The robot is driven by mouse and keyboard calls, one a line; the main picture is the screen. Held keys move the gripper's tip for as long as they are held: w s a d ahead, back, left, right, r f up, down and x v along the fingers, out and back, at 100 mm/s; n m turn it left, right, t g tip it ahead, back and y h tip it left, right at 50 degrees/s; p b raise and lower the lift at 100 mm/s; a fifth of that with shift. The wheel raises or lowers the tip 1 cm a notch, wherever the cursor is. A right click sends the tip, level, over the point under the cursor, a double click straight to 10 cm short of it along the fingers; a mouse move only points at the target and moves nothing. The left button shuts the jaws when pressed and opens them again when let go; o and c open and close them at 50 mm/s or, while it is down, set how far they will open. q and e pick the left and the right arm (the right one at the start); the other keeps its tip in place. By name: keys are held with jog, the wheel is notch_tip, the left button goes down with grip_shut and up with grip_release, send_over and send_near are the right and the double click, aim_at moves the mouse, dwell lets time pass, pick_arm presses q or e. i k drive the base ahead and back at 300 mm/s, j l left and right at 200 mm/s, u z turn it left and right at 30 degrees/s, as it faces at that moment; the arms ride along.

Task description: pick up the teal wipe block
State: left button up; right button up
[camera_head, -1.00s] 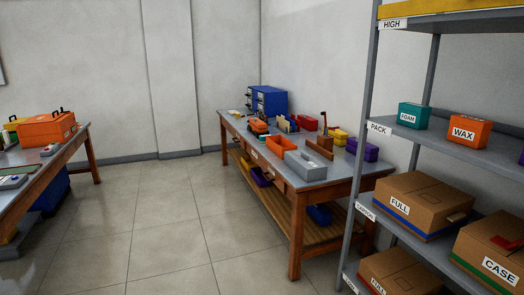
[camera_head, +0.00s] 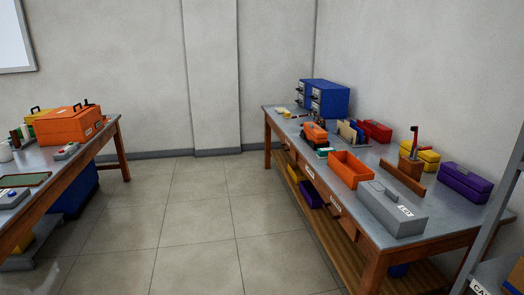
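A small teal and white block (camera_head: 324,153) lies on the right-hand workbench (camera_head: 437,236), near its front edge. It is left of an open orange tray (camera_head: 350,168) and just in front of an orange and dark item. It is small in the view, and I cannot read any label on it. Neither of my grippers is in view.
A grey lidded box (camera_head: 385,208), a purple box (camera_head: 465,184) and a blue drawer cabinet (camera_head: 326,98) stand on the same bench. A second bench (camera_head: 70,163) with an orange case (camera_head: 68,125) is at left. Tiled floor (camera_head: 195,215) between them is clear.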

aim_at(323, 153)
jog(key=i, duration=1.15)
jog(key=i+z, duration=0.1)
jog(key=i, duration=1.05)
jog(key=j, duration=0.1)
